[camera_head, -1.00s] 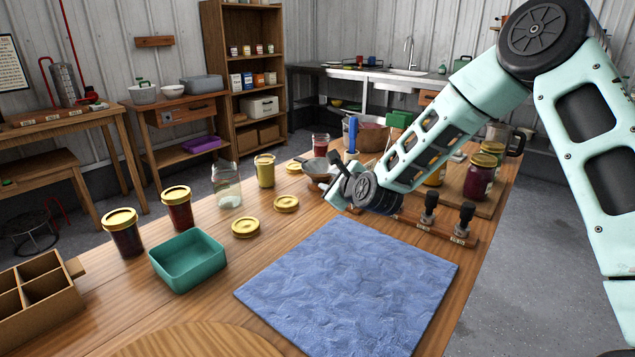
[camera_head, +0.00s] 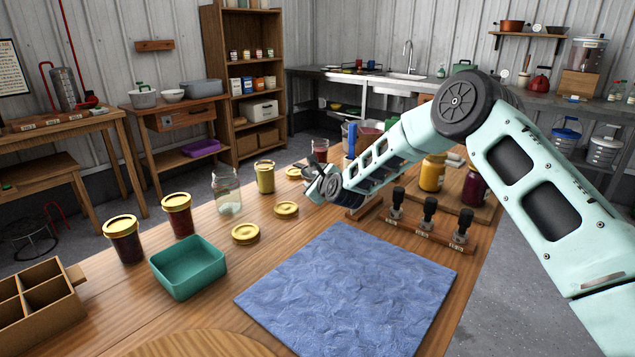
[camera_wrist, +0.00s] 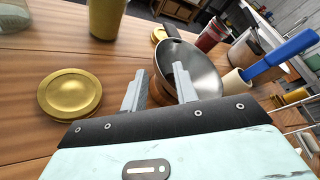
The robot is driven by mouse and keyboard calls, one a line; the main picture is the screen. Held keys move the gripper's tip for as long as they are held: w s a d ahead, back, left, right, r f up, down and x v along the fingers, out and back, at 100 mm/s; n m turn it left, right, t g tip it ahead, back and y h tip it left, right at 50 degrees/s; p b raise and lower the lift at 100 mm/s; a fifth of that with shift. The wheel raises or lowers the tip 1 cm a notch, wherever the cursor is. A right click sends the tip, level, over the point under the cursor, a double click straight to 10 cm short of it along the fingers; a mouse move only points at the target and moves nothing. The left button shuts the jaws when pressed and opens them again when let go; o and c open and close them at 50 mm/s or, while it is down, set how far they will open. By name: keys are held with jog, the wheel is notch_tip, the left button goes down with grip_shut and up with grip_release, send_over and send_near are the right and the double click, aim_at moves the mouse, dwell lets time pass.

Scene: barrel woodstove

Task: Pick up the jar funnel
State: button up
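The jar funnel appears to be the wide, shiny grey metal piece (camera_wrist: 203,72) in the wrist view, standing on the wooden table with a dark tab at its rim. My gripper (camera_wrist: 156,82) is open, with two grey fingers pointing toward it. The right finger overlaps the funnel's inside, and the left finger is just outside its near left wall. I cannot tell whether either finger touches it. In the head view my gripper (camera_head: 314,173) is low over the far part of the table and hides most of the funnel.
A gold lid (camera_wrist: 70,93) lies left of my gripper. A blue-handled tool (camera_wrist: 282,52) and a red jar (camera_wrist: 212,35) stand beyond the funnel. A rack with black-topped tools (camera_head: 428,222) and a blue mat (camera_head: 345,285) are nearer. A yellow jar (camera_head: 265,177) stands left.

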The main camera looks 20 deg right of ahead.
jog(key=shift+x, duration=2.1)
grip_shut()
